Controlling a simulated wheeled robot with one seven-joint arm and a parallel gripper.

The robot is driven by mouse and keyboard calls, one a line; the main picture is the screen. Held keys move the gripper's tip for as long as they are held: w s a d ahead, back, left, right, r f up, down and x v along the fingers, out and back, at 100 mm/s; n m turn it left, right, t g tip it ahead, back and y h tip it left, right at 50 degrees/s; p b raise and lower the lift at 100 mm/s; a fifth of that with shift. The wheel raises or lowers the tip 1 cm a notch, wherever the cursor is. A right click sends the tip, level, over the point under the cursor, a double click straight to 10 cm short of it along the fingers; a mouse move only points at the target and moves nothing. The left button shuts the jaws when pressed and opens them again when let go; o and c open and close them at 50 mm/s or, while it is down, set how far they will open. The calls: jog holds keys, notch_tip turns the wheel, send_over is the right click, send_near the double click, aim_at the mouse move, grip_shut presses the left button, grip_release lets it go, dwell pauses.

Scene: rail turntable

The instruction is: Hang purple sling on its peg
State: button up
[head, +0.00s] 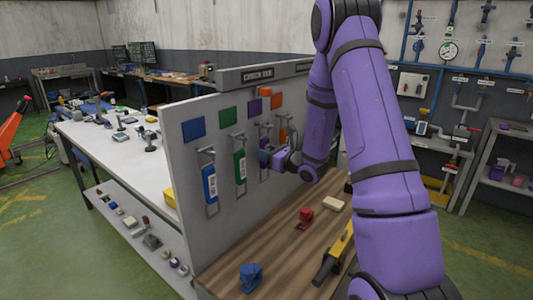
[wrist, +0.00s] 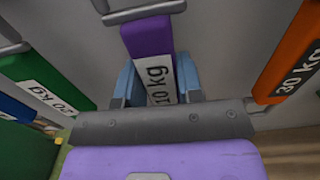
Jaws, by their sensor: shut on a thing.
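The purple sling, with a white "10 kg" label, is upright against the grey board in the wrist view (wrist: 146,38). My gripper (wrist: 158,82) is shut on it, one blue finger on each side of the label. A grey metal peg bar (wrist: 145,13) crosses at the sling's top edge. I cannot tell whether the sling's loop is around the peg or only beside it. In the head view my gripper (head: 268,157) is at the board, below the purple square (head: 254,107), and hides much of the sling.
A blue sling (head: 210,184) and a green sling (head: 240,166) hang to the left, and an orange sling (wrist: 291,55) hangs close on the right. The wooden bench (head: 262,245) below carries a red item (head: 304,218), a blue item (head: 250,277) and a yellow-black tool (head: 335,255).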

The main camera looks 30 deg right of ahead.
dwell(0.4)
jog(key=o, duration=1)
jog(key=v, duration=1)
jog(key=shift+s+d+r, duration=0.1)
jog(key=shift+s+d, duration=0.05)
jog(key=shift+s, duration=0.25)
